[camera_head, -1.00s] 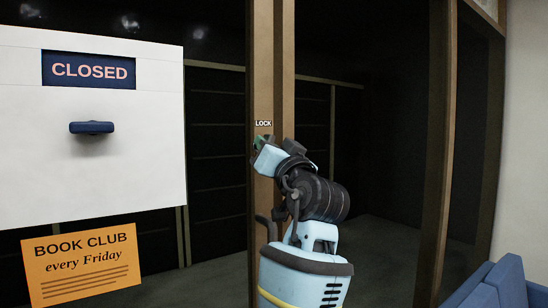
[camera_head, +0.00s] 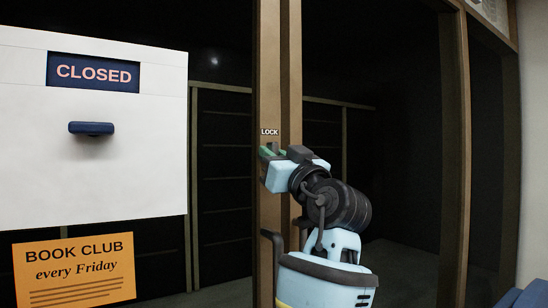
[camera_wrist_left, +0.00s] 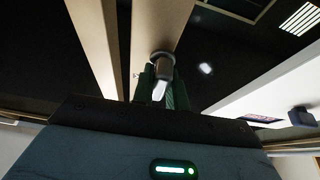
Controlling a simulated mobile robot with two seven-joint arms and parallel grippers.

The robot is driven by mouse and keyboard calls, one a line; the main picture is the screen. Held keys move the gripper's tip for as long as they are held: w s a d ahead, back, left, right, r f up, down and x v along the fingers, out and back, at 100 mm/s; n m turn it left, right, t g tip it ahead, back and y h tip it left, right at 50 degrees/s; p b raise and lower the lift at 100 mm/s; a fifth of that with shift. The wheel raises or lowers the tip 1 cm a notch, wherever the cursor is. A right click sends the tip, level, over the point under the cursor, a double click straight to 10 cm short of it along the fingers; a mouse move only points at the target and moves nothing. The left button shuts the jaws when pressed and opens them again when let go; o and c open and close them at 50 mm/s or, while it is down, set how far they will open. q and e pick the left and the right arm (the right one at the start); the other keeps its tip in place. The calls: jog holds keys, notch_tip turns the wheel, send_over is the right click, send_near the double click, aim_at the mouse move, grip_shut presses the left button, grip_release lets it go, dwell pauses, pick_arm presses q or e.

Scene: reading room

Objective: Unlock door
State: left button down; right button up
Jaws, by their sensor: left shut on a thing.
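The glass door has a wooden stile (camera_head: 268,60) with a small white LOCK label (camera_head: 269,132). My left gripper (camera_head: 268,151) is just below that label, against the stile. In the left wrist view, a metal lock knob with a pale thumb-turn (camera_wrist_left: 160,88) sits between the green fingers of my left gripper (camera_wrist_left: 162,96). The gripper is shut on this thumb-turn. In the head view the gripper hides the knob. A dark door handle (camera_head: 278,262) is lower on the stile, partly behind my arm. My right gripper is not in view.
A white board with a CLOSED sign (camera_head: 94,72) and a blue slider knob (camera_head: 91,128) hangs at left. An orange BOOK CLUB notice (camera_head: 74,270) is below it. A blue seat (camera_head: 528,296) shows at the lower right corner. Dark glass fills the middle.

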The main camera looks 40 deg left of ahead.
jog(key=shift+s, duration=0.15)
pick_arm(q)
jog(key=c, duration=1.4)
grip_release()
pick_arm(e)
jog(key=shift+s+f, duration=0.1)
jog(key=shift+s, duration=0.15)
